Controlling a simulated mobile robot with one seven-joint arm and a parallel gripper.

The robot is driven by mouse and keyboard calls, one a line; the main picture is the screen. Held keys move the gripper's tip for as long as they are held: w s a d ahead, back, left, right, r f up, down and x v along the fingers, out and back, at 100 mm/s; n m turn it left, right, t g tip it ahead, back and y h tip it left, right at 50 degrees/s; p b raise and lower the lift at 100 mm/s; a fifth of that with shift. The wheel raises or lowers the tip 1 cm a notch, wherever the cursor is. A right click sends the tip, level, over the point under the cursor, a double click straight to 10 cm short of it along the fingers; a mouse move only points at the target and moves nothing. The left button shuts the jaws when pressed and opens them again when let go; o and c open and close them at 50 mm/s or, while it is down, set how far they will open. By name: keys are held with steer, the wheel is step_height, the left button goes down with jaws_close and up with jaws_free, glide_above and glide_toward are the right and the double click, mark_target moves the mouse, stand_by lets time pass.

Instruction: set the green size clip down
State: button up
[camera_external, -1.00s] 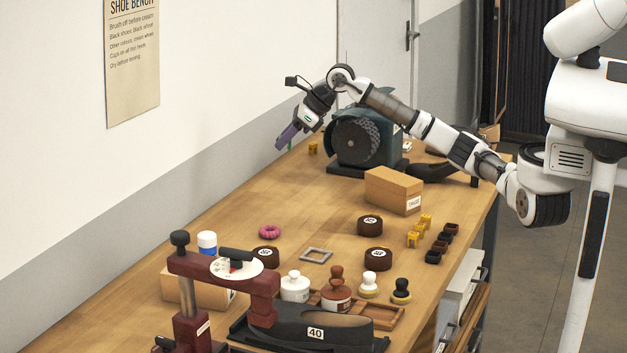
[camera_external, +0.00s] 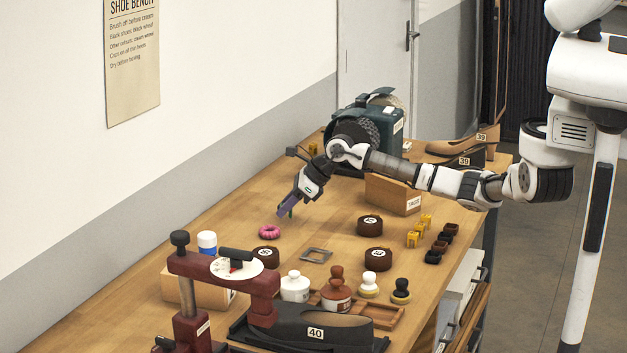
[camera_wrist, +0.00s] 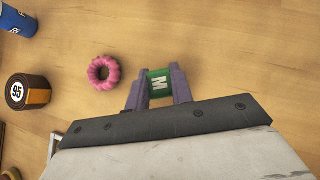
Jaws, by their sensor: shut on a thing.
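The green size clip (camera_wrist: 160,84), marked with a white M, is between the purple fingers of my gripper (camera_wrist: 158,88) in the wrist view. My gripper is shut on it. In the external view my gripper (camera_external: 287,207) points down over the bench, near and a little above the pink ring (camera_external: 269,232). Only a small bit of green shows at the fingertips there. I cannot tell whether the clip touches the bench top (camera_external: 215,215).
A box (camera_external: 392,194) and a green machine (camera_external: 385,125) stand behind my arm. A blue-and-white can (camera_external: 207,243) stands at the left. Bare wood lies around the pink ring.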

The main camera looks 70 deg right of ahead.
steer(key=shift+f, duration=0.6)
steer(key=shift+f, duration=0.15)
steer(key=o, duration=0.9)
steer(key=shift+r, duration=0.25)
steer(key=b+v, duration=0.3)
steer(key=v, duration=0.9)
steer(key=shift+f+b, duration=0.1)
steer(key=shift+b, duration=0.3)
